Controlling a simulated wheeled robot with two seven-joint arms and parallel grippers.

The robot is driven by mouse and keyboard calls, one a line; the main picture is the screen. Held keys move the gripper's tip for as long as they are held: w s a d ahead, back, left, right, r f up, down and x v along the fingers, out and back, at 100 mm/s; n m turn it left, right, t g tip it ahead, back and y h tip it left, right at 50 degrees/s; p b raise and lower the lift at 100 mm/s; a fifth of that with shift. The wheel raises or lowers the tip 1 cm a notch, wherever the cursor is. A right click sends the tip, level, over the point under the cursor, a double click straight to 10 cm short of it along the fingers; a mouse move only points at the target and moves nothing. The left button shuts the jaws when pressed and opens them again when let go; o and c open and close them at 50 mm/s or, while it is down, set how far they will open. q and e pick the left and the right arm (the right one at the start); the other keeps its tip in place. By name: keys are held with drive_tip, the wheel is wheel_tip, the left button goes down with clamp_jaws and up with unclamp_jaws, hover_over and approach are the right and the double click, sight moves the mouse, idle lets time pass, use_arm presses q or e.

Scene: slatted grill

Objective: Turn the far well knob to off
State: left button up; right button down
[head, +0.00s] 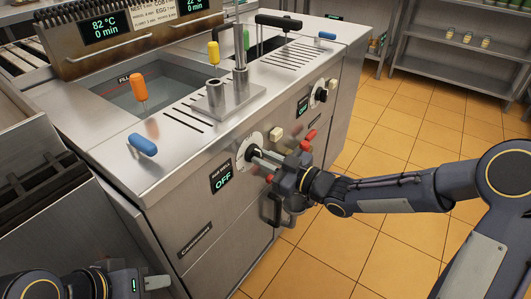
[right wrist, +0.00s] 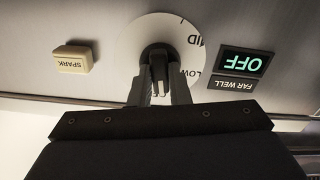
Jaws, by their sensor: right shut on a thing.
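The far well knob (right wrist: 158,68) is black and sits on a round white dial (right wrist: 188,45), which also shows in the head view (head: 247,150). My right gripper (head: 262,157) is shut on the knob, with one finger on each side of its grip in the right wrist view (right wrist: 159,88). The fingers hide part of the dial; "LOW" and "MID" lettering shows at its edge. The FAR WELL display (right wrist: 245,63) beside it reads OFF, and also in the head view (head: 222,179). My left gripper (head: 152,282) is low at the left, away from the panel; its jaws are unclear.
A cream SPARK button (right wrist: 73,58) is beside the dial. Another black knob (head: 321,95) is further right on the panel. Red handles (head: 309,136) are close to my right gripper. A well (head: 170,84) and colored-handled tools are on top. The tiled floor (head: 380,130) at right is open.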

drive_tip(key=shift+m+p, duration=0.55)
drive_tip(key=shift+m, duration=0.55)
drive_tip(key=c, duration=1.4)
unclamp_jaws()
drive_tip(key=shift+o, duration=0.2)
drive_tip(key=p+v, duration=0.1)
drive_tip(key=v, duration=0.7)
